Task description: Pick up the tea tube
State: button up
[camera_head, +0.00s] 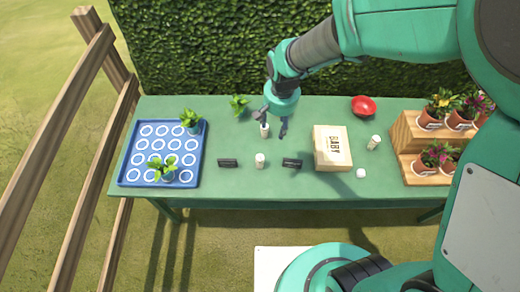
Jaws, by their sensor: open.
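Several small white cylinders with pale brown parts stand on the green table (220,190), and I cannot tell from their labels which is the tea tube. One white tube (265,131) stands upright just below my gripper (271,123). A second tube (260,160) stands nearer the front edge, between two small black signs. A third tube (374,142) is to the right of the wooden box. My gripper is open and points down, with its fingers apart around or just above the first tube. Whether they touch it cannot be told.
A blue tray (127,178) with white rings and two plants is at left. Black signs (228,163) (292,163), a BABY box (332,148), a white ball (361,173), a red bowl (364,106) and a plant (238,105) surround the tubes. A wooden stand (402,133) holds flowerpots.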

jog(key=g, duration=0.1)
send_over(260, 158)
notch_tip(260, 158, down, 14)
jog(key=shift+f+b, duration=0.65)
jog(key=shift+f, duration=3.6)
jog(key=shift+f, duration=0.15)
jog(key=shift+w+f+b, duration=0.1)
jog(key=shift+f+b, duration=0.55)
jog(key=shift+f, duration=1.85)
jog(key=c, duration=1.3)
